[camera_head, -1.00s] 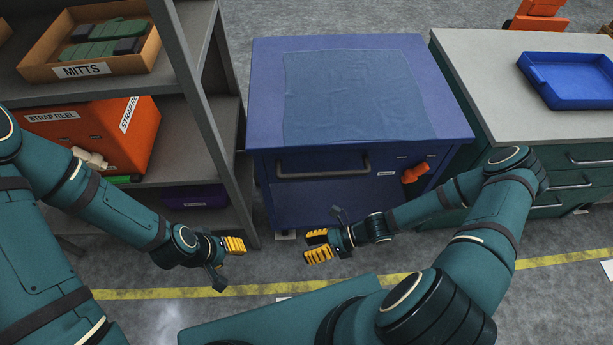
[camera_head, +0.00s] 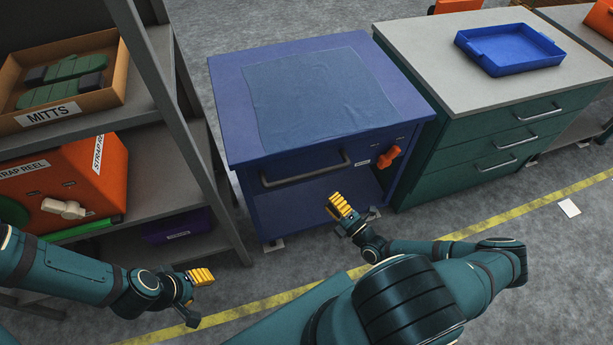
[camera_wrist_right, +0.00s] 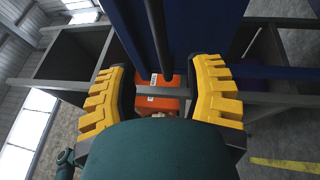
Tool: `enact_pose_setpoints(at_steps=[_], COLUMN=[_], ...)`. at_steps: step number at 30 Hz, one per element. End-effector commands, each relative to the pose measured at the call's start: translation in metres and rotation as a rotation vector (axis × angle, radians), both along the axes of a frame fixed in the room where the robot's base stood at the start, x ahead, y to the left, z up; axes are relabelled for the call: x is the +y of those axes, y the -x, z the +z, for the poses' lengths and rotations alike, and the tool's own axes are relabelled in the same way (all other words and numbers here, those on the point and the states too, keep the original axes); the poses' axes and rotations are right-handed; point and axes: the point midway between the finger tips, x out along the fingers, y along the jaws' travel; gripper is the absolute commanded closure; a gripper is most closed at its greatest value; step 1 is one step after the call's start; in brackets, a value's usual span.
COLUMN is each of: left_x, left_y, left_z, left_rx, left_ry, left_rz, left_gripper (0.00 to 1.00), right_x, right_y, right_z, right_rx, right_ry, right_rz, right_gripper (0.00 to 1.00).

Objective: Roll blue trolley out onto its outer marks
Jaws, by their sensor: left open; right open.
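The blue trolley (camera_head: 222,107) stands between the shelf and the green drawer unit, with a blue cloth (camera_head: 310,90) on top. Its dark bar handle (camera_head: 282,179) runs across the front. An orange lever (camera_head: 388,157) is at the front right. My right gripper (camera_head: 343,207) is open just in front of the trolley, below the handle's right end in the head view. In the right wrist view a dark bar (camera_wrist_right: 157,35) lies ahead between the open fingers (camera_wrist_right: 160,92). My left gripper (camera_head: 198,283) is open and empty, low near the shelf.
A grey shelf (camera_head: 155,165) with a mitts box (camera_head: 118,85) and an orange strap reel case (camera_head: 115,165) stands left. The green drawer unit (camera_head: 450,165) is close on the right. White floor marks (camera_head: 273,245) (camera_head: 569,208) and a yellow line (camera_head: 480,225) show on the floor.

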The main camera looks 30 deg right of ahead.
Motion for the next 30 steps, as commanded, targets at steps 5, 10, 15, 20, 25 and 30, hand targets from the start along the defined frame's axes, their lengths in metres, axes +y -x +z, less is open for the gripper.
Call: enact_pose_setpoints(at_steps=[5, 10, 15, 20, 25, 30], left_x=[0.000, 0.000, 0.000, 0.000, 0.000, 0.000], left_y=[0.001, 0.001, 0.002, 0.002, 0.002, 0.002], left_z=[-0.002, -0.003, -0.005, -0.006, -0.006, -0.006], left_rx=[0.001, 0.002, 0.003, 0.004, 0.005, 0.005], left_ry=[0.000, 0.000, 0.000, 0.000, 0.001, 0.001], left_rz=[0.000, -0.002, -0.002, -0.003, -0.003, -0.003], left_gripper=[0.53, 0.53, 0.53, 0.53, 0.53, 0.53], right_x=[0.007, 0.012, 0.016, 0.018, 0.019, 0.019], right_y=[-0.035, -0.067, -0.092, -0.105, -0.109, -0.109], right_z=[0.007, 0.012, 0.017, 0.019, 0.020, 0.020], right_rx=[-0.004, -0.002, -0.001, 0.000, 0.001, 0.001], right_ry=[-0.001, 0.001, 0.001, 0.003, 0.003, 0.003], right_rz=[0.002, 0.002, 0.002, 0.003, 0.003, 0.003], right_gripper=[0.48, 0.48, 0.48, 0.48, 0.48, 0.48])
